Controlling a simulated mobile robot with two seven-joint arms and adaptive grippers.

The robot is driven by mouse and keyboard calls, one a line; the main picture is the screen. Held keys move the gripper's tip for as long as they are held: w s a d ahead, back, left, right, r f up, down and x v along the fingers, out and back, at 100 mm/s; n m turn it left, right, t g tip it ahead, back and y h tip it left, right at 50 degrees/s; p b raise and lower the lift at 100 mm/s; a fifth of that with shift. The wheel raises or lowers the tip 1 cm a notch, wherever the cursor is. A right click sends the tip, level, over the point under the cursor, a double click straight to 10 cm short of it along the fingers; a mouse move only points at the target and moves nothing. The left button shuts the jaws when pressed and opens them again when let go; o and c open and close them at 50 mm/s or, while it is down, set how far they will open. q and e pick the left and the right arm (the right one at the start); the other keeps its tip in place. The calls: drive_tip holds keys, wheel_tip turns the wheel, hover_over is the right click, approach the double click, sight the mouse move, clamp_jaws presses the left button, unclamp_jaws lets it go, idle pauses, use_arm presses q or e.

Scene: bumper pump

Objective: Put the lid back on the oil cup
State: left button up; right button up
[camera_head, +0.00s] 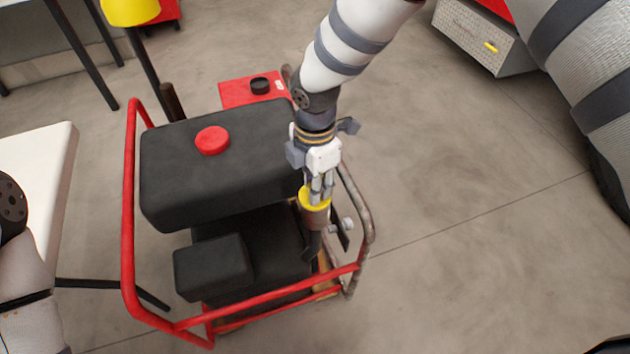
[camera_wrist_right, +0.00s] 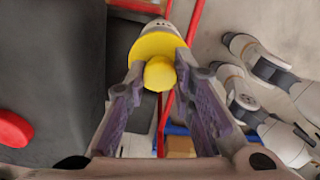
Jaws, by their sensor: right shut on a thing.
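The yellow lid (camera_head: 314,199) is at the fingertips of my right gripper (camera_head: 317,188), above the pump's right side. In the right wrist view, the two fingers (camera_wrist_right: 160,76) are closed about the round knob of the lid (camera_wrist_right: 152,46). In the wrist view a bit of the cup's pale wall (camera_wrist_right: 157,27) shows past the lid. The lid hides the cup's mouth, so I cannot tell whether it is fully seated. My left gripper is out of view.
The black pump body (camera_head: 215,180) with a red cap (camera_head: 212,140) stands inside a red tube frame (camera_head: 130,210). A white table (camera_head: 45,160) is at left. A grey cabinet (camera_head: 485,40) is at upper right. The floor to the right is clear.

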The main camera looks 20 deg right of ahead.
idle(0.3)
drive_tip(key=o, duration=1.6)
drive_tip(key=shift+c, duration=0.2)
drive_tip(key=shift+r+p, duration=1.2)
drive_tip(key=shift+r, duration=2.35)
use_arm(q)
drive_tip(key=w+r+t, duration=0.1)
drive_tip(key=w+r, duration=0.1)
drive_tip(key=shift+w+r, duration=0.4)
use_arm(e)
clamp_jaws()
drive_tip(key=shift+f, duration=0.15)
